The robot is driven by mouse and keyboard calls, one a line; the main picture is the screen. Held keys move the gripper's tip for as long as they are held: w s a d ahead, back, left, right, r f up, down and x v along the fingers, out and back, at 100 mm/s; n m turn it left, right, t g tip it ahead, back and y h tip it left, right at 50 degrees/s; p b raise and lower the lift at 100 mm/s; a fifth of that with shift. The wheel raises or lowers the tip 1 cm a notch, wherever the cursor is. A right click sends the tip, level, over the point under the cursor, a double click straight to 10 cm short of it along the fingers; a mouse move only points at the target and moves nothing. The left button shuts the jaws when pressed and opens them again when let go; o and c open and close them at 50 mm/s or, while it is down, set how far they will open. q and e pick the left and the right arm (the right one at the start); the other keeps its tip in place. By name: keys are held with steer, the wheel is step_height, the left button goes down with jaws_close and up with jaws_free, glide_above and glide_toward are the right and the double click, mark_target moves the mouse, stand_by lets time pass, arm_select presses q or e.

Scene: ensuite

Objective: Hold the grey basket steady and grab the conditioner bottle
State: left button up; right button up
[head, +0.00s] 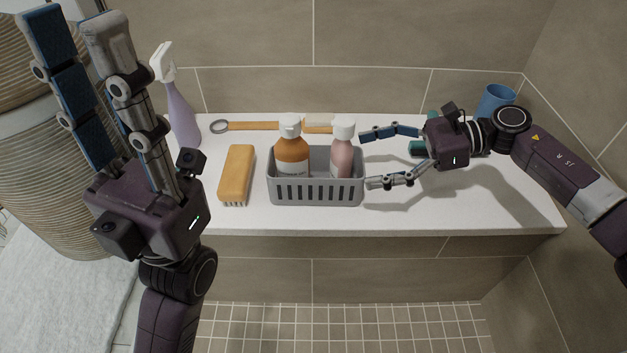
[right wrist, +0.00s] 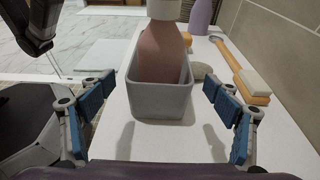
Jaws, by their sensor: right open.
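The grey basket (head: 316,192) stands on the white ledge, with slots along its front. It holds an amber bottle (head: 291,156) on the left and a pink bottle (head: 341,158) on the right, both upright with white tops. I cannot read which is the conditioner. My right gripper (head: 364,160) is open and empty at the basket's right end, fingers pointing left, apart from the pink bottle. The right wrist view shows the basket (right wrist: 160,104) and pink bottle (right wrist: 163,55) between its fingers. My left gripper (head: 74,22) is open and empty, raised at the left, fingers up.
A yellow brush (head: 237,172) lies left of the basket. A purple spray bottle (head: 181,115) stands at the back left. A long-handled brush (head: 265,127) lies behind the basket. A blue cup (head: 495,98) stands at the back right. The ledge's front right is clear.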

mark_target(362, 169)
steer(key=shift+f+b, duration=1.2)
steer(key=shift+f, duration=0.35)
steer(key=shift+a+f+p, duration=0.1)
steer(key=shift+a+p, duration=0.2)
steer(key=shift+a, duration=0.45)
steer(key=shift+x, duration=4.25)
steer(key=shift+f, duration=0.1)
steer(key=shift+c, duration=0.5)
steer(key=c, duration=0.5)
